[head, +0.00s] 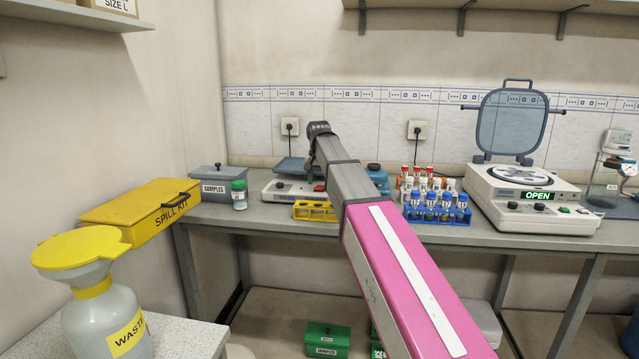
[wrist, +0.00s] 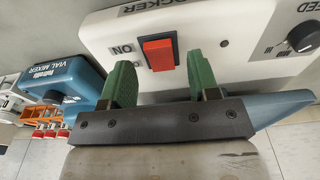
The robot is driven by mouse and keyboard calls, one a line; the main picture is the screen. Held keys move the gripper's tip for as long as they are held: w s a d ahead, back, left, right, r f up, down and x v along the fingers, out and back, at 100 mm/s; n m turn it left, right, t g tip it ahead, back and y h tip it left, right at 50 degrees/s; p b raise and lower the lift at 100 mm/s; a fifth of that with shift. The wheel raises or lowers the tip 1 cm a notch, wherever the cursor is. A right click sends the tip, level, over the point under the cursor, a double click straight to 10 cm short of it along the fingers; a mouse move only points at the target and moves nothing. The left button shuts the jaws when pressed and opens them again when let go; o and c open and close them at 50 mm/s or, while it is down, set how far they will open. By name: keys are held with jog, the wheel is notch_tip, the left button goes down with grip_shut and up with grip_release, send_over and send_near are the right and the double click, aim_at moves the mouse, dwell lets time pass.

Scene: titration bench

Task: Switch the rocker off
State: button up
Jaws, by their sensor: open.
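The rocker (head: 283,190) is a pale box on the bench with a blue-grey tray on top, partly behind my arm in the head view. In the wrist view its white panel (wrist: 225,30) fills the upper right. A red switch (wrist: 158,53) sits on that panel, beside the printed word ON; it also shows small in the head view (head: 319,187). My gripper (wrist: 160,76) is open and empty, its two green fingers apart on either side of the switch in the picture. I cannot tell whether a fingertip touches the panel.
A blue vial mixer (wrist: 55,80) stands beside the rocker. A yellow rack (head: 315,211) is in front of it. Racks of capped tubes (head: 437,212) and an open centrifuge (head: 530,195) stand to the right.

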aim_at(319, 188)
notch_tip(319, 188, up, 10)
jog(key=shift+s+f, duration=0.15)
jog(key=shift+s, duration=0.3)
jog(key=shift+a, duration=0.1)
